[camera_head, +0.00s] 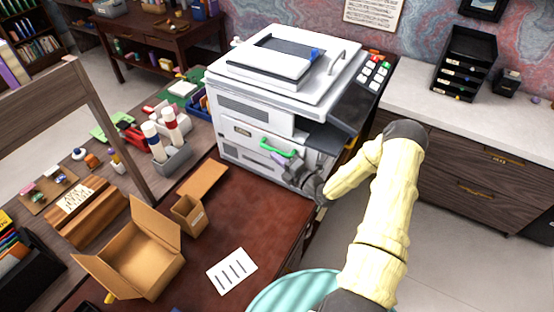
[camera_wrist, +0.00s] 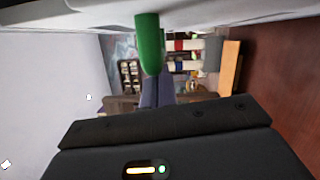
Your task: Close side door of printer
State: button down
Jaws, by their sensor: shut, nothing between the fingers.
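The white and grey printer (camera_head: 290,75) stands at the far end of the red-brown leather desk. Its side door (camera_head: 240,132) faces me and carries a green handle (camera_head: 278,150). I cannot tell from these views how far the door stands from the printer body. My gripper (camera_head: 284,167) is shut and empty, close by the handle and low in front of the printer's side. In the wrist view the green handle (camera_wrist: 150,45) is just beyond my gripper's fingers (camera_wrist: 155,90). I cannot tell whether they touch.
An open cardboard box (camera_head: 135,258), a smaller box (camera_head: 188,215) and a striped paper (camera_head: 232,270) lie on the desk. A grey holder (camera_head: 173,158) with white tubes stands left of the printer. A white counter (camera_head: 440,100) with drawers is at right. The desk before the printer is mostly clear.

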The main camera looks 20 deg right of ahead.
jog(key=s+d+f+b, duration=0.1)
jog(key=s+d+b, duration=0.1)
jog(key=s, duration=0.9)
jog(key=shift+s+d+f+b, duration=0.15)
jog(key=shift+b, duration=0.3)
